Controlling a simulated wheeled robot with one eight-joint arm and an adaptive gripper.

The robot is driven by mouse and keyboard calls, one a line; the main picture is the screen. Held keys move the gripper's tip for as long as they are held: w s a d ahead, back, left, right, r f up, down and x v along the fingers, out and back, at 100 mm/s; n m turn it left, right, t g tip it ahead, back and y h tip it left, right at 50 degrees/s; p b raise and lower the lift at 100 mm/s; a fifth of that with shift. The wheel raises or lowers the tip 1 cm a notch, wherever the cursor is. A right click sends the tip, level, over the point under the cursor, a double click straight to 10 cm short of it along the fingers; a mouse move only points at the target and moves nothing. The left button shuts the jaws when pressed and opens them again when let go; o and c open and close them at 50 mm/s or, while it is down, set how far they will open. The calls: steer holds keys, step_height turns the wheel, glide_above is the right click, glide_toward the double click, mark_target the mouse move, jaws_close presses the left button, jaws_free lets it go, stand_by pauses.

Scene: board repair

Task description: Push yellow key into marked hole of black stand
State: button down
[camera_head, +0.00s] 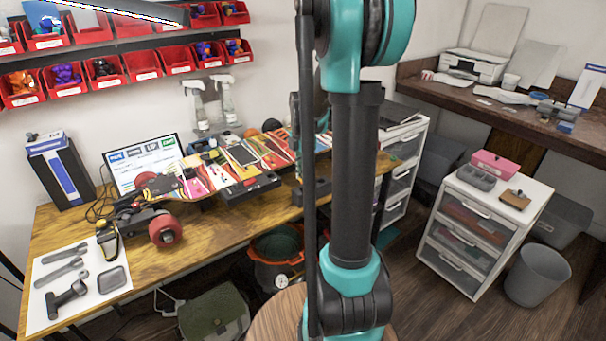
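A low black block (250,188), which may be the black stand, sits on the wooden workbench (215,232) in front of the colourful skateboard deck (243,156). A second dark block (322,188) shows partly behind my arm. No marked hole can be made out at this size. I cannot pick out a yellow key for sure. My arm stands upright in the middle of the view and hides part of the bench. My gripper cannot be seen; it is out of the picture or behind my arm.
A truck with red wheels (165,227) and a white mat (75,285) with tools lie on the bench's left. Red bins (140,66) line the wall. A white drawer cabinet (480,232) and grey bin (538,275) stand right.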

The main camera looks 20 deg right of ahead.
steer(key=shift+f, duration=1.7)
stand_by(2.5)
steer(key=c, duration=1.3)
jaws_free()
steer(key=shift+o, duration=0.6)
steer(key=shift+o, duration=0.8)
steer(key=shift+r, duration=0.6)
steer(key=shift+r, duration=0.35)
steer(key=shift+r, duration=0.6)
